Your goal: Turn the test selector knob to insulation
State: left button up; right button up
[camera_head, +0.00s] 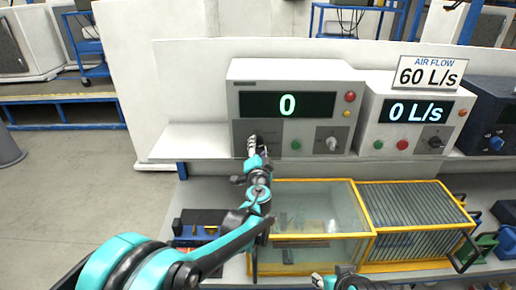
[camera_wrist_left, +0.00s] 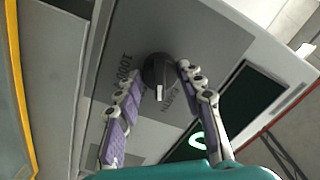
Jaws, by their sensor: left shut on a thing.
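The grey instrument box (camera_head: 236,76) with a dark display reading 0 stands on the white bench. In the left wrist view, the dark round selector knob (camera_wrist_left: 158,70) sits on its grey panel, with a white mark on its lower side. My left gripper (camera_head: 252,142) is at the panel's lower left and hides the knob in the head view.
The same box has another knob (camera_head: 331,143) and red, orange and green buttons. A second box (camera_head: 408,132) reading 0 L/s stands right of it, under an AIR FLOW 60 L/s sign (camera_head: 429,73). A yellow-framed glass case (camera_head: 312,210) lies below the bench.

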pick_arm(q)
jog(key=m, duration=0.6)
jog(key=shift+f+m, duration=0.1)
jog(key=shift+m, duration=0.2)
dwell(0.4)
jog(key=o, duration=1.2)
jog(key=shift+c, duration=0.2)
jog(key=shift+s, duration=0.15)
jog(key=s, duration=1.2)
jog(key=shift+w, duration=0.1)
